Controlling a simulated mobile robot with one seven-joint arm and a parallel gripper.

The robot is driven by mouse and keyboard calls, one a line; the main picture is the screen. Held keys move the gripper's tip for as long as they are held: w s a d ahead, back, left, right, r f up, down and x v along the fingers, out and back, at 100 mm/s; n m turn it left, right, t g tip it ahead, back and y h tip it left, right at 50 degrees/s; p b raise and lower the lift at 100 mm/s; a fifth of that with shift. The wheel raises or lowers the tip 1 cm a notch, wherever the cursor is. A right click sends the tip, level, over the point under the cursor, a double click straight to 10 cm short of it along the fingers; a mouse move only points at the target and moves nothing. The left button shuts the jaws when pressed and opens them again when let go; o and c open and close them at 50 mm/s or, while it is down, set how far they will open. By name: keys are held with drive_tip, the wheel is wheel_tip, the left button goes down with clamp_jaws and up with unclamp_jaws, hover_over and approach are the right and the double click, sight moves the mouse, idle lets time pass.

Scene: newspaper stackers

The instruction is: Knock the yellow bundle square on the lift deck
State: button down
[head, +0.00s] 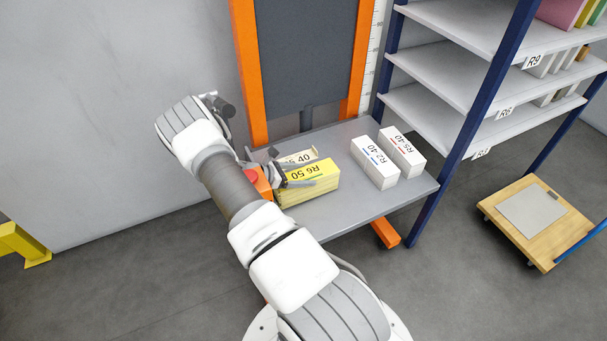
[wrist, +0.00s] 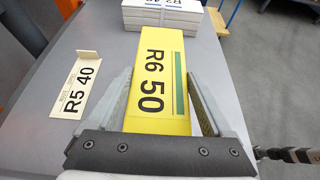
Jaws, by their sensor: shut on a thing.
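The yellow bundle (head: 309,188), marked R6 50, lies on the grey lift deck (head: 366,208). In the wrist view the yellow bundle (wrist: 161,75) runs away from me between the fingers of my gripper (wrist: 162,92). The gripper (head: 296,180) is shut on the bundle, one finger along each long side. The near end of the bundle is hidden behind the gripper's dark bar. The deck (wrist: 215,65) shows around the bundle in the wrist view.
A cream card (wrist: 76,86) marked R5 40 lies left of the bundle. Two white bundles, R2 40 (head: 374,162) and R5 40 (head: 402,152), sit farther right on the deck. A shelf rack (head: 470,115) stands right, with a wooden cart (head: 515,240) beyond.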

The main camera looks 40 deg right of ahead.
drive_tip(key=shift+w+a, duration=0.2)
drive_tip(key=shift+a, duration=0.25)
drive_tip(key=shift+w+a, duration=0.2)
drive_tip(key=shift+a, duration=0.25)
idle(1.1)
drive_tip(key=shift+d+b, duration=0.15)
drive_tip(key=shift+b, duration=0.15)
drive_tip(key=shift+s+d+r, duration=0.1)
drive_tip(key=shift+s+d, duration=0.25)
drive_tip(key=shift+d, duration=0.5)
drive_tip(key=shift+s+d+r, duration=0.1)
drive_tip(key=shift+s+d, duration=0.2)
drive_tip(key=shift+d, duration=0.55)
drive_tip(key=shift+r, duration=0.1)
drive_tip(key=shift+r+p, duration=1.6)
drive_tip(key=shift+r, duration=1.3)
drive_tip(key=shift+a, duration=0.1)
